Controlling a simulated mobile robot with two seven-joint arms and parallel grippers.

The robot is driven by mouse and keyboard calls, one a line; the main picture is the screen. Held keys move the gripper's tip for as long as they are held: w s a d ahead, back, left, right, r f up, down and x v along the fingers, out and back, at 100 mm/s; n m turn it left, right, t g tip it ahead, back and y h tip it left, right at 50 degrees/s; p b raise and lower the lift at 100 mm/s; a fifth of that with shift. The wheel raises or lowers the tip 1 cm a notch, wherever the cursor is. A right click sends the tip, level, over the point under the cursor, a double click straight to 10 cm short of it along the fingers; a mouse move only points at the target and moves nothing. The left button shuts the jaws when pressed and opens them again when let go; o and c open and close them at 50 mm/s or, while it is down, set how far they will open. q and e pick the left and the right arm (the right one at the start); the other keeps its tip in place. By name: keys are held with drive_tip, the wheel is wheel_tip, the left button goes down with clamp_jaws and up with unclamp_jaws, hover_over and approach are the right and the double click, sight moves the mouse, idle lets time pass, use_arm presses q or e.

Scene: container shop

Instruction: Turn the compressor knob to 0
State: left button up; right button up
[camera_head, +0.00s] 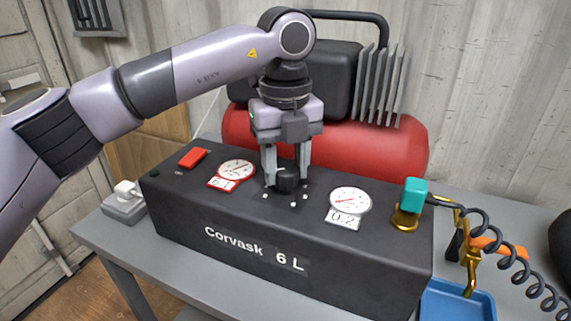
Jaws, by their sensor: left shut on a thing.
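The compressor is a black box labelled "Corvask 6 L" (180,215) on a grey table, with a red tank (385,143) behind it. Its black knob (287,184) stands on the top face between two round gauges, with white dots around it. The right gauge (350,200) has a plate reading 0.2. My left gripper (286,182) points straight down with its fingers on both sides of the knob, shut on it. My right gripper is not in view.
A red switch (192,158) sits at the box's left end. A teal-topped brass fitting (414,195) stands at its right end, near a coiled black hose (500,245). A blue tray (457,303) and an orange-handled brass tool (497,247) are at the right.

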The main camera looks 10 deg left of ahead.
sight(285, 169)
use_arm(q)
drive_tip(key=shift+r+n, duration=0.1)
drive_tip(key=shift+n, duration=0.2)
drive_tip(key=o, duration=1.1)
drive_tip(key=shift+c, duration=0.2)
wheel_tip(285, 169, up, 7)
drive_tip(key=shift+r, duration=0.1)
